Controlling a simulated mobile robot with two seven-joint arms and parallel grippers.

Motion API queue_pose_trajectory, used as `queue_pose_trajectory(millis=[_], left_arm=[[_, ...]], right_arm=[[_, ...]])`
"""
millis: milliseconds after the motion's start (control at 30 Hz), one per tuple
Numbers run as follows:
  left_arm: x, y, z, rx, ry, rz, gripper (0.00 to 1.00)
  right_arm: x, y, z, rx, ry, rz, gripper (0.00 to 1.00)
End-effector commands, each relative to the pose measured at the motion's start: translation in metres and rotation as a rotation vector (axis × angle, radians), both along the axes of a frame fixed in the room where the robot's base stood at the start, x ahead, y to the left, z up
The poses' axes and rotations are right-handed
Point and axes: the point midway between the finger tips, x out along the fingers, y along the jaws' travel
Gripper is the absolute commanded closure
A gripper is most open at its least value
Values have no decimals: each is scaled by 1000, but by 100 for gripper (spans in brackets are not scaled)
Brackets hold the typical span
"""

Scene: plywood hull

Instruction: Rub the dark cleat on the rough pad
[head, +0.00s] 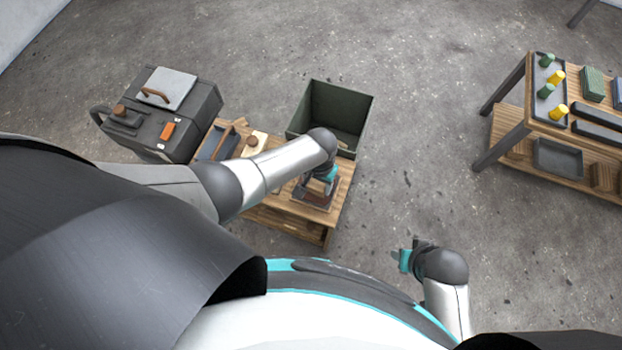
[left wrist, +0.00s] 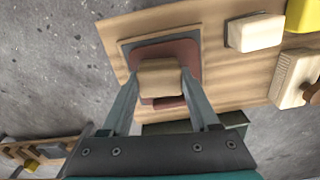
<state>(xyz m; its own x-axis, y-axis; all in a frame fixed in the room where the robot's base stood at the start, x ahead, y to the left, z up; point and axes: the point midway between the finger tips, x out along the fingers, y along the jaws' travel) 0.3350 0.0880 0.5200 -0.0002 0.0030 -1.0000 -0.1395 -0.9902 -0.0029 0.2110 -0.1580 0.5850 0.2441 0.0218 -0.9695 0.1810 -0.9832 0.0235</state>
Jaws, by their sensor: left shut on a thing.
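My left gripper (head: 318,186) reaches down over the near right part of the low wooden bench. In the left wrist view its two fingers (left wrist: 161,74) are shut on a tan-brown wooden block, the dark cleat (left wrist: 160,78), darker than the pale block beside it. The cleat is over the reddish-brown rough pad (left wrist: 185,52), which has a grey border and also shows in the head view (head: 313,199). Whether the cleat touches the pad I cannot tell. My right gripper (head: 404,260) hangs over bare floor, away from the bench; its jaws are unclear.
A pale block (left wrist: 255,33) and a wooden brush-like piece (left wrist: 296,80) lie beside the pad. An open dark green bin (head: 333,112) stands at the bench's far side. A dark cabinet (head: 165,112) is at left, a second bench (head: 560,125) at right. Floor between is clear.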

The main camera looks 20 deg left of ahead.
Motion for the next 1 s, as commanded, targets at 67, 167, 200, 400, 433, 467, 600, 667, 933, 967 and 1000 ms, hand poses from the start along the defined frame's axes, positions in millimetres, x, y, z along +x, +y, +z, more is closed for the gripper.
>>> queue_pose_trajectory(millis=[67,167,200,400,433,467,600,667,933,967,1000], left_arm=[[-3,-8,-1,-4,6,-1,83],[-3,-11,-1,-4,5,0,83],[-3,-11,-1,-3,5,0,83],[-2,-11,0,-5,4,0,83],[-2,-11,1,-5,3,0,83],[-2,-11,2,-4,3,0,83],[-2,-10,13,-4,2,1,83],[-1,-10,20,-4,2,1,83],[-1,-10,47,-3,0,0,83],[-1,-10,50,-3,0,0,83],[-1,-10,54,-3,0,0,83]], right_arm=[[0,0,-1,0,0,0,50],[0,0,-1,0,0,0,50],[0,0,-1,0,0,0,50],[0,0,0,0,0,0,50],[0,0,1,0,0,0,50],[0,0,2,0,0,0,50],[0,0,13,0,0,0,50],[0,0,20,0,0,0,50],[0,0,48,0,0,0,50],[0,0,51,0,0,0,50],[0,0,55,0,0,0,50]])
